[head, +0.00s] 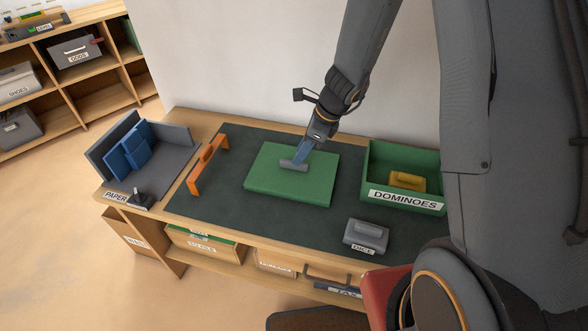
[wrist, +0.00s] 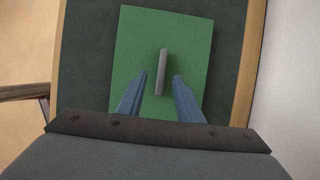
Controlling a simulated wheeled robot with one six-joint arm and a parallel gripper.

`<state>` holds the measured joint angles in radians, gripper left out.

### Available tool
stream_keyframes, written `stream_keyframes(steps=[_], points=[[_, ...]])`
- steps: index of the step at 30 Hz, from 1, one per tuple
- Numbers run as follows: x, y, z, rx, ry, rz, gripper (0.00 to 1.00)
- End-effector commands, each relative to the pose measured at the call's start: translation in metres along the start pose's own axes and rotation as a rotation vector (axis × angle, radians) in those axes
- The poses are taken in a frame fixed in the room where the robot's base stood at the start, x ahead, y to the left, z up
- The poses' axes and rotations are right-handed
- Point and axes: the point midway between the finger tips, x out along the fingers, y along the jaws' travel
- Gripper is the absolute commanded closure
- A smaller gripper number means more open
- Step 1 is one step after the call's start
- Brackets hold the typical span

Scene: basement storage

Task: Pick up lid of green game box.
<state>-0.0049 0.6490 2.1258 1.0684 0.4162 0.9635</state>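The green lid (head: 290,186) is a flat green slab lying on the dark mat, with a grey bar handle (head: 292,165) on top. The open green box labelled DOMINOES (head: 406,197) stands to its right with a yellow block inside. My gripper (head: 301,154) is over the lid at the handle. In the wrist view, my gripper (wrist: 159,79) is open, with one blue finger on each side of the handle (wrist: 161,72) and gaps showing between. The lid (wrist: 190,40) fills the middle of that view.
The dark mat (head: 220,189) also bears an orange handle-shaped piece (head: 208,165) at left and a grey DICE box (head: 366,236) at front right. A grey PAPER tray (head: 175,160) with blue items sits at the table's left end. A wall stands behind.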

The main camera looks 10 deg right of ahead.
Motion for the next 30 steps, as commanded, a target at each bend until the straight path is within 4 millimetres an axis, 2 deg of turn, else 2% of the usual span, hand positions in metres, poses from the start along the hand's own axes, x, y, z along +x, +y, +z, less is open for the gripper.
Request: stream_keyframes(steps=[10, 20, 26, 30], points=[[0.040, -0.002, -0.001, -0.001, 0.001, 0.002, 0.67], [0.045, -0.002, -0.001, -0.002, 0.001, 0.000, 0.67], [0.045, -0.002, -0.001, -0.002, 0.001, 0.000, 0.99], [0.045, -0.002, -0.001, -0.002, 0.001, 0.000, 1.00]])
